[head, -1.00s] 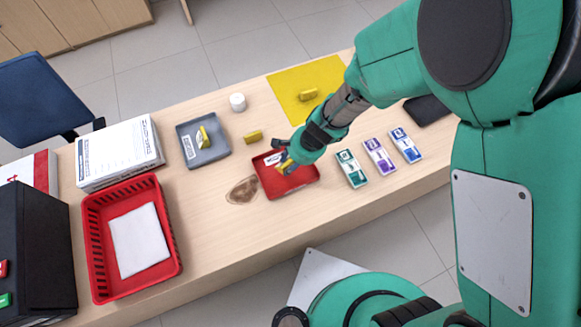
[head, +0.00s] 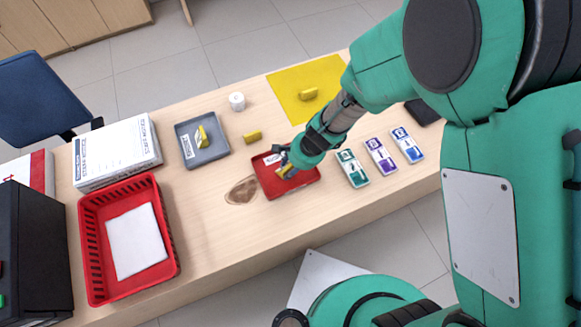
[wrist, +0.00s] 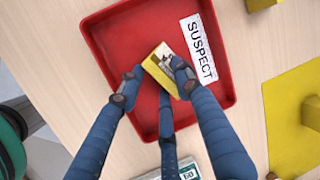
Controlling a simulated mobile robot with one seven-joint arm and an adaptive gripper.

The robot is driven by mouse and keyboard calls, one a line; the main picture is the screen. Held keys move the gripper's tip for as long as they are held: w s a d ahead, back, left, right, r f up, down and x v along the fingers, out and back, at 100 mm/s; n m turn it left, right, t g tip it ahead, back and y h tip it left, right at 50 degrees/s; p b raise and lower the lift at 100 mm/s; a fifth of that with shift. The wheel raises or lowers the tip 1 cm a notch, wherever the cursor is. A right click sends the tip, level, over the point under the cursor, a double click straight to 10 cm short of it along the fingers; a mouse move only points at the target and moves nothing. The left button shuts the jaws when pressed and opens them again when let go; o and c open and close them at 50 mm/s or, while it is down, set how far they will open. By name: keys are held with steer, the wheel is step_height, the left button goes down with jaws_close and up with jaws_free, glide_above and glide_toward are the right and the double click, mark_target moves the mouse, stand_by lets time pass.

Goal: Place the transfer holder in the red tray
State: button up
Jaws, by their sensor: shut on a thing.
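My gripper (wrist: 158,72) is shut on a small yellow holder (wrist: 163,68) with a printed face, which I take to be the transfer holder. In the wrist view it is tilted between the fingertips, over the middle of the red tray (wrist: 125,50), left of the tray's white SUSPECT label (wrist: 199,48). I cannot tell whether it touches the tray floor. In the head view, the red tray (head: 300,185) is near the front of the counter, and the holder (head: 284,171) is partly hidden by my gripper (head: 282,164).
A grey tray (head: 218,151) holds another yellow piece. One yellow piece (head: 252,137) lies on bare counter, another (head: 308,94) on a yellow mat (head: 287,83). A red basket (head: 172,254) stands left.

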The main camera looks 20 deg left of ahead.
steer(key=o, duration=1.2)
steer(key=shift+r, duration=0.1)
steer(key=p+v, duration=0.4)
steer(key=v, duration=0.8)
